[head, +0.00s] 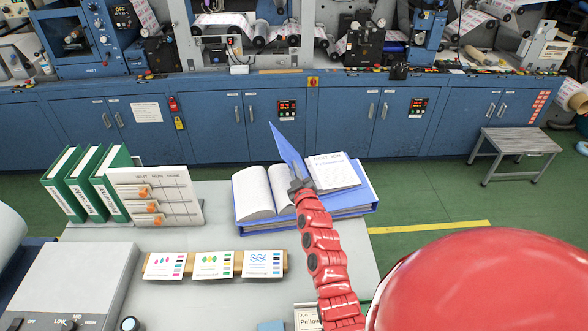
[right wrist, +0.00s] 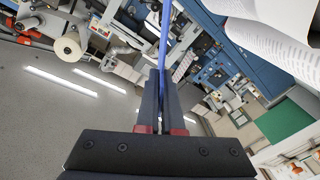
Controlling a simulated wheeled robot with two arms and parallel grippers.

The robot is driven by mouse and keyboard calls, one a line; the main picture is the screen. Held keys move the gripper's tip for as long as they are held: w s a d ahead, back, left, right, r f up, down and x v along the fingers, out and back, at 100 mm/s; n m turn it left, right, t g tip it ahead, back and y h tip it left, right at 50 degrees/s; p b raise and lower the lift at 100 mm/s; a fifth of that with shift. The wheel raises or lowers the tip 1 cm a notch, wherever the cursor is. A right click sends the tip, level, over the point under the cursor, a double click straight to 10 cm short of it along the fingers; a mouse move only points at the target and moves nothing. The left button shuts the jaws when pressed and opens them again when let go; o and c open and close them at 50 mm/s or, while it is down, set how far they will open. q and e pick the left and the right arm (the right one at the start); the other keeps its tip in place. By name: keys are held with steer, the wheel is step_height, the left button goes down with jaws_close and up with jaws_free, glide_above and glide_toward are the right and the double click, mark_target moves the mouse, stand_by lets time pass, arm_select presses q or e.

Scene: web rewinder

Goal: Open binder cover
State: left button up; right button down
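A blue binder (head: 300,220) lies on the table with white pages on its left side (head: 253,192) and a sheet headed "NEXT JOB" (head: 331,172) on its right. A thin blue panel (head: 287,150), apparently its cover, stands tilted up over the middle. My right gripper (head: 298,184) is at the lower part of this panel. In the right wrist view, its fingers (right wrist: 162,105) are closed together on the thin blue panel (right wrist: 164,42). The gripper and arm hide part of the binder's middle. My left gripper is not in view.
Green binders (head: 85,185) and a white board with orange sliders (head: 155,198) stand left of the binder. Printed cards (head: 214,264) lie in front on a wooden strip. Blue machine cabinets (head: 220,125) stand behind the table. A grey stool (head: 515,145) is at the right.

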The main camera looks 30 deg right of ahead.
stand_by(0.4)
steer(key=d+m+b, duration=0.1)
steer(key=s+d+r+m+b, duration=0.1)
steer(key=b, duration=0.1)
steer(key=shift+d+m, duration=0.25)
steer(key=shift+m, duration=0.15)
steer(key=shift+d+r, duration=0.15)
steer(key=c, duration=1.1)
jaws_free()
steer(key=shift+o, duration=0.2)
